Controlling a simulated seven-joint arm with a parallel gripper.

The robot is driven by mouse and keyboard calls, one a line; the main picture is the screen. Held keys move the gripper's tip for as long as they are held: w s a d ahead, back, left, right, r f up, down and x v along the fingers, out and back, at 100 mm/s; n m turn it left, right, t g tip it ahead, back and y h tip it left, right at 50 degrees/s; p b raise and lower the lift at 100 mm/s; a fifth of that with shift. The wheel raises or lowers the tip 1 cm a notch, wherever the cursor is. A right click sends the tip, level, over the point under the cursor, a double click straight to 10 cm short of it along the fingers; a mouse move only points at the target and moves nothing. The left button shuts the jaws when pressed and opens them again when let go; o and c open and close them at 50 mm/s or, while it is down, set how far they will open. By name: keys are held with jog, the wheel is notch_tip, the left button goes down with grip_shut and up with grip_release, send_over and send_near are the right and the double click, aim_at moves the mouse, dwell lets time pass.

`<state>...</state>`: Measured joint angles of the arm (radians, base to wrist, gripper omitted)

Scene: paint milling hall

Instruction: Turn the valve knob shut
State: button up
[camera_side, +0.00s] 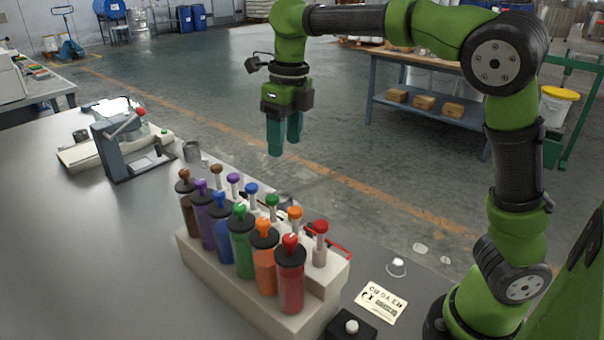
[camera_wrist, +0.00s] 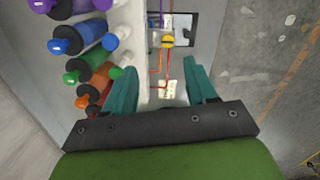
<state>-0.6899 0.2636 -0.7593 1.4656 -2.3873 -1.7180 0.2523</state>
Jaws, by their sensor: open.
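My gripper (camera_side: 285,148) hangs pointing down above the far side of the rack, clear of the bench things. In the wrist view its two teal fingers are apart with nothing between them (camera_wrist: 162,68). A small round yellow knob-like part (camera_wrist: 168,41) shows ahead of the fingers, near a dark-framed panel (camera_wrist: 184,28) with thin red and orange lines. I cannot be sure that this part is the valve knob. In the side view the rack hides most of that area; only a bit of red line (camera_side: 340,251) shows behind it.
A pale rack (camera_side: 213,264) holds several coloured cylinders with knobbed tops, close left of my fingers in the wrist view. A printed card (camera_side: 381,302) and a black box with a white button (camera_side: 350,328) lie nearby. A grey clamp-like device (camera_side: 122,150) stands at the left.

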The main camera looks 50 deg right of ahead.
jog(key=shift+g, duration=0.3)
jog(key=f, duration=1.1)
jog(key=s+d+f, duration=0.1)
jog(key=f, duration=0.5)
jog(key=shift+s, duration=0.1)
jog(key=c, duration=1.1)
